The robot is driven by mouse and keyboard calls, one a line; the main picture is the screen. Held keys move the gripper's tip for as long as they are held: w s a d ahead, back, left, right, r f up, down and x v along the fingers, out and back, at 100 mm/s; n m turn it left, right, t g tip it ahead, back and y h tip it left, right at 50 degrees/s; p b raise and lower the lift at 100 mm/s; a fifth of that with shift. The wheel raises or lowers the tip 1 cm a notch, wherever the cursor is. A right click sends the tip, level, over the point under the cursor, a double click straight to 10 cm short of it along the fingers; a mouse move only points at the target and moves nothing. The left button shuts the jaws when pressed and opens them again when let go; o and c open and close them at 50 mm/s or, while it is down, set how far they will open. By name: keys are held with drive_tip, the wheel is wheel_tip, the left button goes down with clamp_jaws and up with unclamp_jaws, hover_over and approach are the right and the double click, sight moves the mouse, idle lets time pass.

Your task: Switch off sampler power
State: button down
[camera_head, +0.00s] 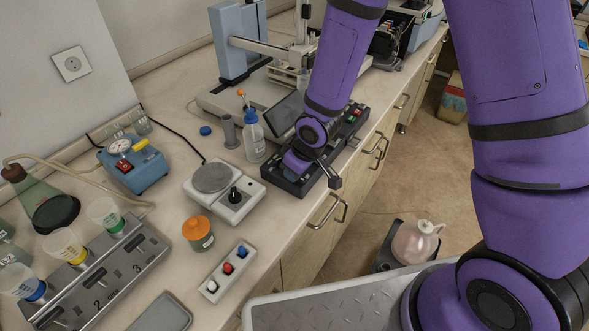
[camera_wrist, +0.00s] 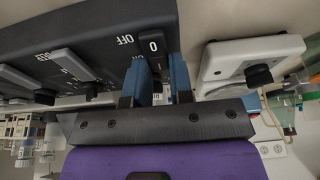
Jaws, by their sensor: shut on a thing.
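The long black control box (camera_head: 342,146) lies along the front edge of the bench in the head view. In the wrist view its dark panel (camera_wrist: 90,38) carries the words OFF and ON beside a black rocker switch (camera_wrist: 153,42) marked 0. My gripper (camera_wrist: 161,68) has its two blue fingers close on either side of the rocker's lower end and is shut on it. In the head view my gripper (camera_head: 297,163) is down at the near end of the box, and my arm hides the rocker there.
A grey lever (camera_wrist: 72,64) is on the panel beside the rocker. A white hotplate stirrer (camera_head: 225,192), a wash bottle (camera_head: 252,137) and a tilted screen (camera_head: 286,112) stand close to the box. A blue pump (camera_head: 133,162) is farther left.

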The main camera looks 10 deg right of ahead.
drive_tip(key=c, duration=1)
unclamp_jaws()
drive_tip(key=v, duration=1)
drive_tip(key=shift+r, duration=0.3)
drive_tip(key=shift+s+d, duration=0.15)
drive_tip(key=s+d+r+m+t+h, duration=0.2)
drive_tip(key=s+d+r+m+h, duration=0.15)
drive_tip(key=d+r, duration=0.9)
drive_tip(key=s+d+r+m, duration=0.2)
drive_tip(key=s+r, duration=0.4)
drive_tip(key=s, duration=0.1)
drive_tip(key=s+d+r+m, duration=0.3)
drive_tip(key=s+r, duration=0.4)
drive_tip(key=shift+d+r+t+y, duration=0.2)
drive_tip(key=shift+t+y, duration=0.1)
drive_tip(key=shift+y, duration=0.15)
